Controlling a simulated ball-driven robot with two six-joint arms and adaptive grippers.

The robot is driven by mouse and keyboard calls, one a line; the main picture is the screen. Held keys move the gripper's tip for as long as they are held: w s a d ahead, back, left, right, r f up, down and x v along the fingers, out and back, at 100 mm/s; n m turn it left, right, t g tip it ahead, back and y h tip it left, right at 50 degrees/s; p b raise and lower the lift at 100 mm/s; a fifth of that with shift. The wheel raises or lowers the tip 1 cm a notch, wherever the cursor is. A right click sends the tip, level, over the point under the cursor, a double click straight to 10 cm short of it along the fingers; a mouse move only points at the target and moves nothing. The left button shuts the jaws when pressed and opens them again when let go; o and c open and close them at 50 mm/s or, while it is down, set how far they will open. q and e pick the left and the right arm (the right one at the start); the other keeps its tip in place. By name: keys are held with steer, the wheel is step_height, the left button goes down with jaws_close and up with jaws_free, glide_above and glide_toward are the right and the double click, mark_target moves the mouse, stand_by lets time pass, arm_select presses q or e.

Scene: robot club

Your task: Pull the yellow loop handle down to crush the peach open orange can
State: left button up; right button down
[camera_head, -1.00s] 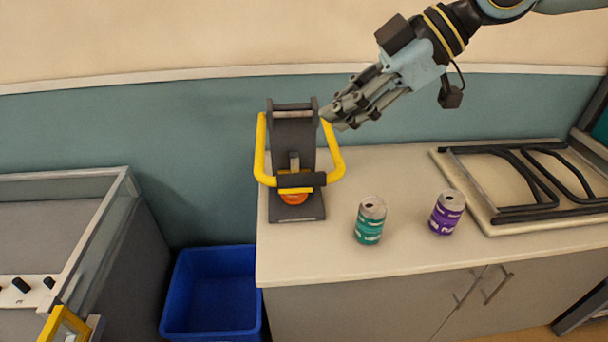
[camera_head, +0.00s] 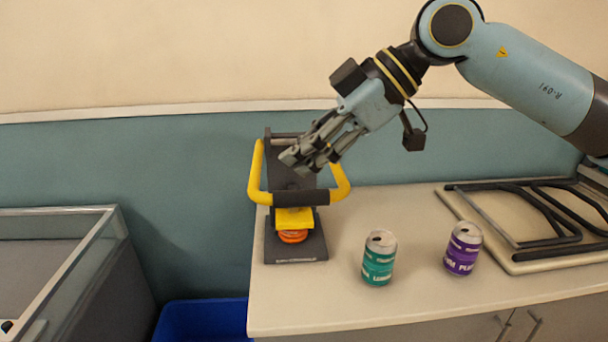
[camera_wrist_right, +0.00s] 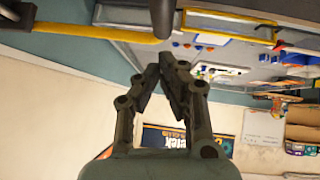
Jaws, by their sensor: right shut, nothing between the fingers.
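The can crusher (camera_head: 268,225) stands at the left end of the counter. Its yellow loop handle (camera_head: 255,172) has a dark grip bar (camera_head: 294,198) across the front; part of the loop shows at the top of the right wrist view (camera_wrist_right: 85,30). The orange can (camera_head: 293,236) sits on the crusher's base under a yellow block (camera_head: 293,217); only a low band of it shows. My right gripper (camera_head: 293,162) is shut and empty, in front of the crusher's upright and above the grip bar in the picture. Its closed fingertips (camera_wrist_right: 165,68) point at the crusher. My left gripper is out of view.
A teal can (camera_head: 379,260) and a purple can (camera_head: 462,250) stand upright on the counter (camera_head: 420,310) right of the crusher. A folded black metal frame (camera_head: 530,215) lies at the right. A blue bin (camera_head: 200,320) is below left, and a glass-sided case (camera_head: 60,240) stands farther left.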

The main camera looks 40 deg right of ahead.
mark_target(293, 193)
steer(key=shift+w+d+f, duration=0.15)
steer(key=shift+f, duration=1.15)
steer(key=shift+f, duration=0.95)
steer(key=shift+f, duration=0.1)
